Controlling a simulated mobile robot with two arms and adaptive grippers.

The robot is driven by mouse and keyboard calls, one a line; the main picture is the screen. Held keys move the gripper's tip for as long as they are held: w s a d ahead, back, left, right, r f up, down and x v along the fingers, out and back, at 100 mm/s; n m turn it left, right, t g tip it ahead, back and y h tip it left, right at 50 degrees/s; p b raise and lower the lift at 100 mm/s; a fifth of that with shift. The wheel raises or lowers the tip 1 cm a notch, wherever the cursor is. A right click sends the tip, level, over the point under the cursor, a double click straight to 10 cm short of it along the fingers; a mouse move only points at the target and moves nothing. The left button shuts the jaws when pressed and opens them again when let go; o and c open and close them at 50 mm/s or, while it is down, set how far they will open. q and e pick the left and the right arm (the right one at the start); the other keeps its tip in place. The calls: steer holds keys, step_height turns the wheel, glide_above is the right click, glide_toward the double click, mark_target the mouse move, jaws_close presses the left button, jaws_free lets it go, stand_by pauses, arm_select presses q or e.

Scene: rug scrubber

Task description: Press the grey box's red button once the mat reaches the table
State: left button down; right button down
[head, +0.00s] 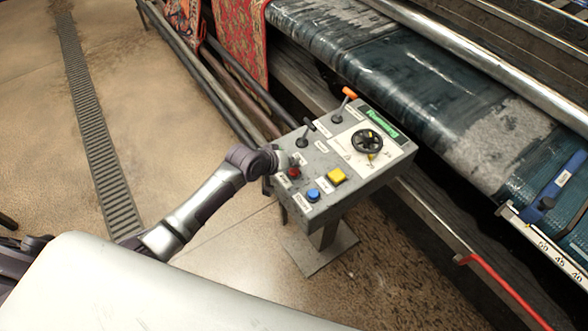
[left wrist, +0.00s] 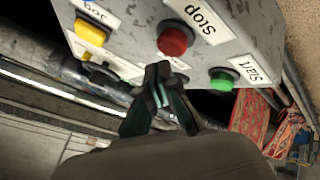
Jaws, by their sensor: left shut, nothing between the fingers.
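The grey box (head: 325,155) stands on a post, its sloped top carrying buttons, levers and a black wheel. Its red button (head: 293,172) shows beside my left gripper (head: 272,172). In the left wrist view the red button (left wrist: 173,41) is labelled "Stop". The shut, empty fingertips (left wrist: 158,70) point at the box just beside this button; whether they touch it I cannot tell. A dark blue-green wet fabric (head: 400,85), possibly the mat, lies over the machine's rollers; I cannot tell which part is the table. My right gripper is out of view.
A yellow button (head: 336,176) and a blue button (head: 313,195) sit close to the red one. A green "Start" button (left wrist: 222,80) is near the fingertips. Red patterned rugs (head: 240,38) hang behind rails. A floor drain (head: 95,130) runs across open floor at left.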

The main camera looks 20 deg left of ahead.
mark_target(292, 171)
arm_select(q)
steer(key=shift+f, duration=0.1)
stand_by(0.3)
steer(key=shift+f, duration=0.3)
steer(key=shift+f+b, duration=0.3)
steer(key=shift+f, duration=0.3)
stand_by(0.6)
steer(key=shift+r, duration=0.1)
steer(key=shift+r+p, duration=0.9)
steer(key=shift+p, duration=0.2)
step_height(292, 171, up, 5)
steer(key=p, duration=0.5)
steer(key=shift+r, duration=0.1)
steer(key=shift+s, duration=0.1)
stand_by(0.5)
